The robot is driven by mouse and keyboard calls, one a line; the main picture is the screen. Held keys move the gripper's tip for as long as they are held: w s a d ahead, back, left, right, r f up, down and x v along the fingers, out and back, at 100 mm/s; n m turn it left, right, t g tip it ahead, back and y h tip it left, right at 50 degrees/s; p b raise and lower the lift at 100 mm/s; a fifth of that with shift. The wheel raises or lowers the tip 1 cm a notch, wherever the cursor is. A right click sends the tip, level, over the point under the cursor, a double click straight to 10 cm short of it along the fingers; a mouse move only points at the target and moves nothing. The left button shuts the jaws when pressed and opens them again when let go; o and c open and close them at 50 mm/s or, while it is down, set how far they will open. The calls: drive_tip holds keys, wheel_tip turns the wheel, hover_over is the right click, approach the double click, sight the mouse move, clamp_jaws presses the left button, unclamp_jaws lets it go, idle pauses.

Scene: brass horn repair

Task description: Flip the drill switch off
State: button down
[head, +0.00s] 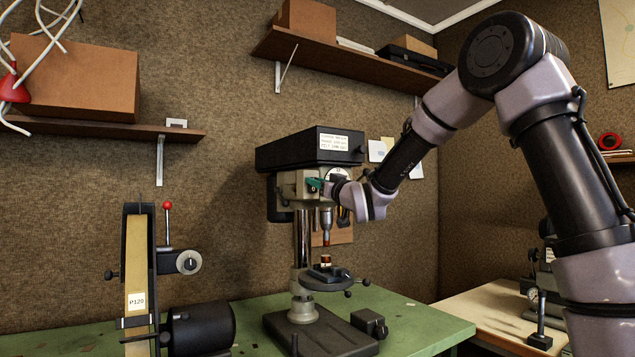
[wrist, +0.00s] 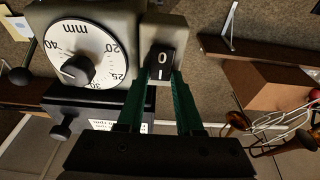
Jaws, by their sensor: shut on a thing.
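The drill press (head: 300,150) stands on the green bench, with a dark head cover and a pale body. In the wrist view its black rocker switch (wrist: 161,60), marked 0 and I, sits in a pale housing beside a round mm dial (wrist: 85,52). My gripper (wrist: 163,78) has its two green fingers on either side of the switch, shut on it. The fingers hide its side edges. Which way the rocker is tilted I cannot tell. In the head view my gripper (head: 316,184) is at the drill's head, and the switch is hidden there.
A belt sander (head: 139,270) stands left of the drill on the green bench (head: 425,327). Wall shelves (head: 110,130) hold boxes. The drill's table (head: 325,284) carries a small clamped part below the chuck. Another bench (head: 490,318) is at the right.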

drive_tip(key=shift+f+t+y, duration=0.3)
drive_tip(key=shift+t+y, duration=0.2)
drive_tip(key=shift+t, duration=0.4)
drive_tip(key=c, duration=0.6)
unclamp_jaws()
drive_tip(key=shift+o, duration=0.2)
drive_tip(key=v, duration=1.1)
drive_tip(key=shift+r, duration=0.1)
